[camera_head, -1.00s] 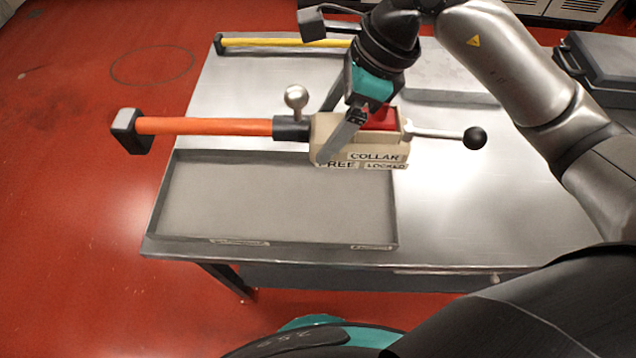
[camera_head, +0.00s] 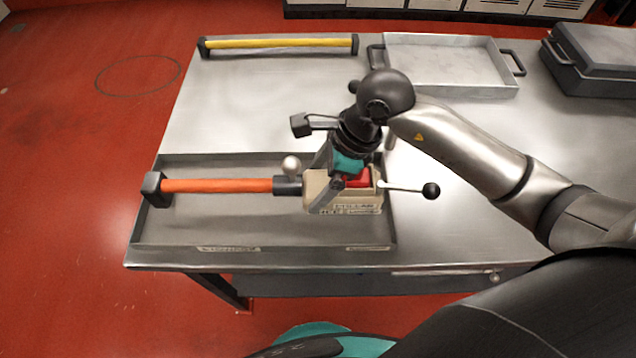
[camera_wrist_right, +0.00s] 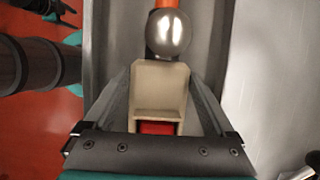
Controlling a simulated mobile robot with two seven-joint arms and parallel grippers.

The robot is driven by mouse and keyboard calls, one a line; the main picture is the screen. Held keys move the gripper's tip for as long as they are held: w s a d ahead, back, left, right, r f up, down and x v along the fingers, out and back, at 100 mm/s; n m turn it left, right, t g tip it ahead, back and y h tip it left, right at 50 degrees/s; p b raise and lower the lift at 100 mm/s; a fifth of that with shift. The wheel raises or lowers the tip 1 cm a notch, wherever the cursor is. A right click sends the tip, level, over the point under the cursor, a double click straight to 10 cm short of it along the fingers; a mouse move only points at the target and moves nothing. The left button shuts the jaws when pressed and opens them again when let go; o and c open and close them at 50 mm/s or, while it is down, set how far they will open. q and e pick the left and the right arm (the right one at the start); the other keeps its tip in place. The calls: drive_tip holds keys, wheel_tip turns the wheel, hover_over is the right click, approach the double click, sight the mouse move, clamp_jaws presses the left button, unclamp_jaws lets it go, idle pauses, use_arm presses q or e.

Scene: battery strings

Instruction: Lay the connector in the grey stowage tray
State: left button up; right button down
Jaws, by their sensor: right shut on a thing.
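The connector (camera_head: 318,194) is a beige block with a red part, a silver ball knob, an orange cable with a black end to the left, and a lever with a black ball to the right. My right gripper (camera_head: 330,195) is shut on its beige body, which also shows between the fingers in the right wrist view (camera_wrist_right: 160,85). The grey stowage tray (camera_head: 190,242) is at the table's front left. The connector is over the tray, with its lever reaching past the tray's right wall. I cannot tell whether it touches the tray floor. My left gripper is not in view.
A yellow bar (camera_head: 280,45) with black ends lies at the table's back left. A lighter metal tray (camera_head: 450,92) with black handles stands at the back. A dark grey case (camera_head: 600,58) is at the back right. The table's right front is bare.

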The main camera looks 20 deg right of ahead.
drive_tip(key=shift+w+f, duration=0.1)
drive_tip(key=shift+f, duration=0.3)
drive_tip(key=shift+f, duration=0.2)
unclamp_jaws()
drive_tip(key=shift+r, duration=0.1)
drive_tip(key=p+v, duration=0.2)
drive_tip(key=v, duration=0.8)
drive_tip(key=shift+d+r, duration=0.15)
drive_tip(key=shift+r, duration=0.1)
drive_tip(key=shift+v, duration=0.75)
